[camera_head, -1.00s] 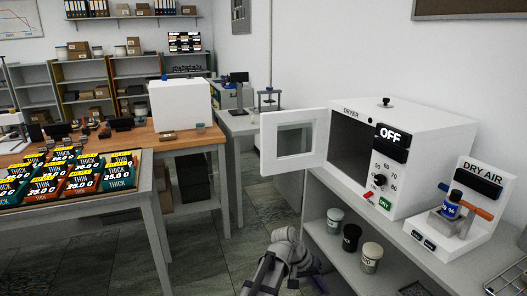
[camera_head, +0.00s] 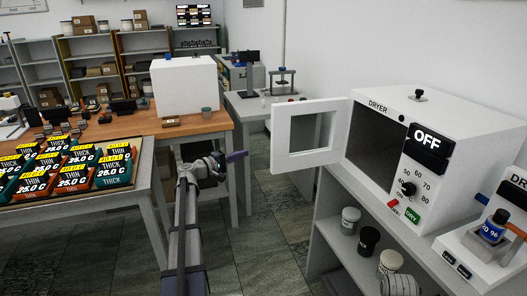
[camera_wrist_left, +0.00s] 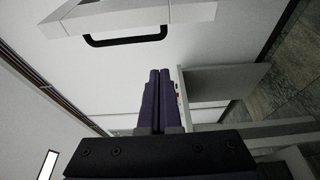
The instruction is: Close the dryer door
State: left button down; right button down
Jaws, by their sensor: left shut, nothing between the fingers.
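The white dryer (camera_head: 376,134) stands on a shelf unit at right, its sign reading OFF. Its windowed door (camera_head: 285,141) is swung wide open to the left, showing the dark chamber. My left gripper (camera_head: 240,156), with purple fingers, is shut and empty, left of the door's free edge and apart from it in the picture. In the left wrist view the shut fingers (camera_wrist_left: 158,100) point toward a white panel with a black handle (camera_wrist_left: 125,40), which looks like the door. My right gripper is not in view.
A dry-air unit (camera_head: 480,262) stands right of the dryer. Several jars, one black (camera_head: 368,241), sit on the shelf below. A table with labelled boxes (camera_head: 113,164) is at left. Floor (camera_head: 262,240) is clear between table and shelf unit.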

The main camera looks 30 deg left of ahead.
pick_arm(q)
jog(key=x, duration=1.1)
jog(key=shift+s+d, duration=0.7)
jog(key=shift+s, duration=0.2)
jog(key=shift+s+d, duration=0.75)
jog(key=shift+s, duration=0.2)
jog(key=shift+d, duration=0.1)
